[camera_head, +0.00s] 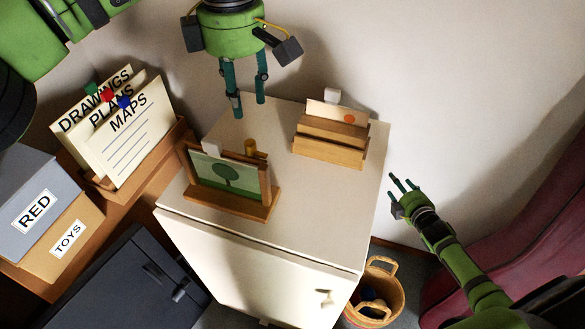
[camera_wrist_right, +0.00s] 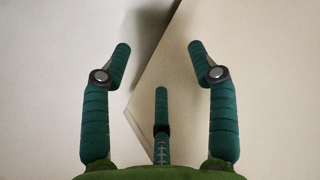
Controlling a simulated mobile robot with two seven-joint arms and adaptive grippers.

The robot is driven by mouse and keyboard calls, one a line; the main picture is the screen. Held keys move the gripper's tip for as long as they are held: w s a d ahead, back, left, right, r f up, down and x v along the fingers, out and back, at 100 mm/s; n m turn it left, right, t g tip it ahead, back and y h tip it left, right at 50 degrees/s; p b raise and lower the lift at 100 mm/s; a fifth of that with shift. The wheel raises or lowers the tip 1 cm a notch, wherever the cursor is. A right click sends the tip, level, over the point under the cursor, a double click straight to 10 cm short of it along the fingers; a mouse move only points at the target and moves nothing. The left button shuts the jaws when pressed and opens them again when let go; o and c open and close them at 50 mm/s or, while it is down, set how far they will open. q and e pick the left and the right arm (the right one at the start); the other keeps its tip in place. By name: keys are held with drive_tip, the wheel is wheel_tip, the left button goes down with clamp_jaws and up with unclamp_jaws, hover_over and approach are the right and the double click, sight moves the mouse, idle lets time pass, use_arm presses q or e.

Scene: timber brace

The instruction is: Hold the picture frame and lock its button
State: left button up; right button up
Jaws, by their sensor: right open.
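A wooden picture frame (camera_head: 266,190) holding a green tree picture (camera_head: 222,178) stands near the front left of the white cabinet top. A small gold-brown knob (camera_head: 250,147), perhaps its button, shows just behind its top edge. My left gripper (camera_head: 250,105) points down above the cabinet's back left, behind and apart from the frame; its visible fingers are straight and apart, with nothing between them. My right gripper (camera_head: 403,184) is open and empty, off the cabinet's right side; its spread fingers fill the right wrist view (camera_wrist_right: 163,70). The frame's back is mostly hidden.
The cabinet top (camera_head: 310,225) is clear at front right. Folders (camera_head: 130,130) and boxes (camera_head: 40,210) are left; a basket (camera_head: 382,285) is below right.

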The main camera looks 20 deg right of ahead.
drive_tip(key=w+r+n+t+y, duration=0.1)
drive_tip(key=w+r+n+t, duration=0.15)
drive_tip(key=r, duration=0.75)
drive_tip(key=w+r+n+t+y, duration=0.1)
drive_tip(key=w+r+n+t, duration=0.2)
drive_tip(key=r, duration=0.7)
drive_tip(key=s+a+r+n+y, duration=0.1)
drive_tip(key=a+r+n+y, duration=0.85)
drive_tip(key=a+r, duration=0.5)
drive_tip(key=n+g+y, duration=0.6)
drive_tip(key=n+g, duration=0.3)
drive_tip(key=n, duration=1.2)
hover_over(270, 191)
drive_tip(key=v, duration=0.5)
wheel_tip(270, 191, down, 6)
drive_tip(key=shift+s+a+f+h, duration=0.1)
drive_tip(key=shift+a+f+h, duration=0.15)
drive_tip(key=shift+f, duration=0.3)
wheel_tip(270, 191, down, 6)
drive_tip(key=shift+f, duration=0.1)
drive_tip(key=shift+f+x, duration=0.2)
drive_tip(key=shift+x, duration=1.65)
drive_tip(key=shift+f+x, duration=0.15)
drive_tip(key=shift+x, duration=1.75)
